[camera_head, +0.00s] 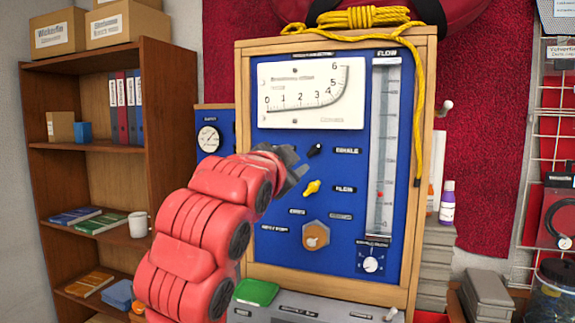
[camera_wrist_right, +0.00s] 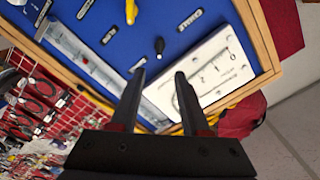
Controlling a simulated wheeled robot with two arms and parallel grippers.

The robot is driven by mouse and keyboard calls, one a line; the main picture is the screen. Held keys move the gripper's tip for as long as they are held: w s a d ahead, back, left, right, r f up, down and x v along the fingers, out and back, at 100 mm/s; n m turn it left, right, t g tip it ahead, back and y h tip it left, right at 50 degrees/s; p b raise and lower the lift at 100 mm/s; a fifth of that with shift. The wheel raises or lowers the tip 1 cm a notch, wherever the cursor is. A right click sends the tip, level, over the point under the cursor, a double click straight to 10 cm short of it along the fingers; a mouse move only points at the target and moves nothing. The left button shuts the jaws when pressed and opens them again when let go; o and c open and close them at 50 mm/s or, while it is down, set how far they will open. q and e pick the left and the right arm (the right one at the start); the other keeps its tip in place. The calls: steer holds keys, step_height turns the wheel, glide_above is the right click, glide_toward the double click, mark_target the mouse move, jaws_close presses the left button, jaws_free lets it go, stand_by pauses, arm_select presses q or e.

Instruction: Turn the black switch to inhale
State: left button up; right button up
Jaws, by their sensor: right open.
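The black switch (camera_head: 315,151) is a small dark knob on the blue panel, below the white gauge, with a blurred label to its right. It also shows in the right wrist view (camera_wrist_right: 160,46), beyond the fingertips and roughly in line with the gap between them. I cannot make out which label it points to. My right gripper (camera_head: 296,163), on the red arm, is just left of the switch in the head view. In the right wrist view its two fingers (camera_wrist_right: 161,80) are apart and nothing is between them. My left gripper is not in view.
A yellow switch (camera_head: 311,187) sits just below the black one. A brown round knob (camera_head: 315,235) is lower, and a flow tube (camera_head: 384,145) stands at right. A yellow rope (camera_head: 419,115) hangs down the panel's right side. A shelf (camera_head: 110,60) stands at left.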

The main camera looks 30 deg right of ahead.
steer(key=v, duration=0.2)
steer(key=shift+s+a, duration=0.25)
steer(key=shift+a, duration=0.05)
